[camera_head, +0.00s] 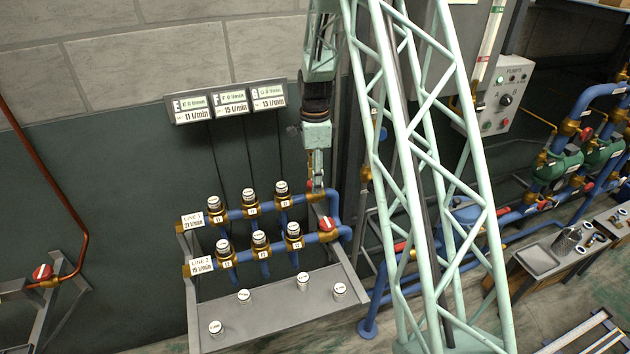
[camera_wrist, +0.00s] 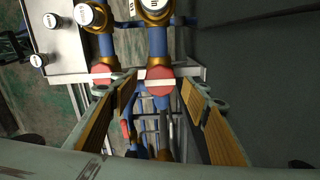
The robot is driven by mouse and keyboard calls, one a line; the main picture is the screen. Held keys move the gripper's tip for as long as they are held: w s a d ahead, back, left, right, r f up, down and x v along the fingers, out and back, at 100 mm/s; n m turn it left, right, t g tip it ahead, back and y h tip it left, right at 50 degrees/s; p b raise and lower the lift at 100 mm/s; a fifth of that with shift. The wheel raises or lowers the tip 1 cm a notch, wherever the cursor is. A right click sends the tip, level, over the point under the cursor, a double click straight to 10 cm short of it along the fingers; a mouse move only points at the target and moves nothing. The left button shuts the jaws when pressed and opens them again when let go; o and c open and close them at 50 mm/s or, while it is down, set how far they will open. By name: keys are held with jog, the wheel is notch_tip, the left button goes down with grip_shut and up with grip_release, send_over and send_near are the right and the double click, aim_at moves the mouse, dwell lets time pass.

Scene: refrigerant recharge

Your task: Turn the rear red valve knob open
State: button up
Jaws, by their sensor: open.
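The rear red valve knob (camera_wrist: 160,73) shows in the wrist view as a red disc with a white bar across it, at the end of a blue pipe with brass fittings. My gripper (camera_wrist: 160,88) is open, with one finger on each side of this knob. I cannot tell whether the fingers touch it. In the head view my gripper (camera_head: 317,182) points down over the rear pipe's right end and mostly hides the rear knob. The front red knob (camera_head: 327,224) is in plain sight; in the wrist view it (camera_wrist: 102,70) lies left, outside the fingers.
Several capped brass valves stand along the two blue pipes, labelled LINE 1 (camera_head: 192,219) and LINE 2 (camera_head: 201,264). A grey shelf (camera_head: 270,312) with several white-topped canisters is in front. Flow displays (camera_head: 229,102) hang on the wall behind. Another red knob (camera_head: 42,272) is far left.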

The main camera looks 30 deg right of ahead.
jog(key=shift+f, duration=0.3)
jog(key=c, duration=0.9)
